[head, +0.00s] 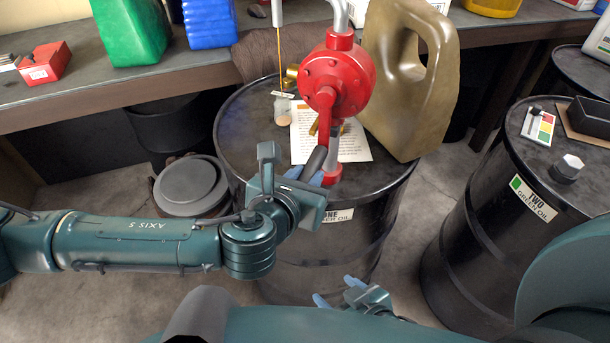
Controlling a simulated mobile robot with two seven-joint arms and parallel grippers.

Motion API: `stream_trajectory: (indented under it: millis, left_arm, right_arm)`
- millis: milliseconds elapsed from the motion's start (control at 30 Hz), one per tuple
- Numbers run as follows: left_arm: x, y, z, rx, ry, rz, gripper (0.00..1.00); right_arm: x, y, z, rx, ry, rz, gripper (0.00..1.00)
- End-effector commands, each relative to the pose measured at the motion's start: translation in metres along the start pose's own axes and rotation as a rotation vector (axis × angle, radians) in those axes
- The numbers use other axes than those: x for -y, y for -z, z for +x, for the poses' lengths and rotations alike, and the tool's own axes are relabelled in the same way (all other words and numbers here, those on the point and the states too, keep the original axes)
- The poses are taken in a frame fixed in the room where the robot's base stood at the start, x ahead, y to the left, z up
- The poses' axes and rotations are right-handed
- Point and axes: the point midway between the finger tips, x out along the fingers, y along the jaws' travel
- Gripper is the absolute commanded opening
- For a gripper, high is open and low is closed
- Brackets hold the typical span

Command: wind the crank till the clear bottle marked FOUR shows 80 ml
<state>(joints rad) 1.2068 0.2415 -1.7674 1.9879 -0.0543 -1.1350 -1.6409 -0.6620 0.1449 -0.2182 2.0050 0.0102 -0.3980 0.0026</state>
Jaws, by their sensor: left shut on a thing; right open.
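The red rotary pump (338,80) stands on the drum marked ONE (240,130). Its crank arm (326,120) hangs down to a dark handle (315,161). My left gripper (308,177) is shut on that handle at the front of the pump. A small clear bottle (283,112) stands on the drum top, left of the pump, below the grey spout (277,14). A thin amber line runs from the spout down to the bottle. The bottle's mark and level are too small to read. My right gripper (337,292) is open and empty, low in front of the drum.
A printed sheet (352,146) lies under the pump. A large tan jug (408,85) stands right of it on the drum. Drum TWO (470,235) stands at right. A bench with green (130,32) and blue (209,22) cans runs behind. A grey lidded bin (190,187) is at left.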

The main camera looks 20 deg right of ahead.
Motion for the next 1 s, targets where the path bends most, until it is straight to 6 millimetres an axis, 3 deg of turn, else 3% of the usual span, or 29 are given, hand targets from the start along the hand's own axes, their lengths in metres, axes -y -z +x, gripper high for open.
stream_trajectory:
  millis: [167,367,700,1000]
  left_arm:
    - [0.000,0.000,0.000,0.000,0.000,0.000,0.02]
    - [-0.001,0.000,0.000,0.000,-0.001,0.000,0.02]
    - [-0.045,-0.011,-0.004,0.002,-0.004,0.000,0.02]
    - [-0.046,-0.011,-0.004,0.003,-0.003,0.000,0.02]
  right_arm:
    - [0.000,0.000,0.000,0.000,0.000,-0.001,0.62]
    - [0.000,0.000,-0.001,0.000,0.000,-0.001,0.62]
    - [0.001,0.015,-0.011,0.000,0.001,-0.001,0.62]
    - [0.001,0.014,-0.011,0.000,0.001,-0.001,0.62]
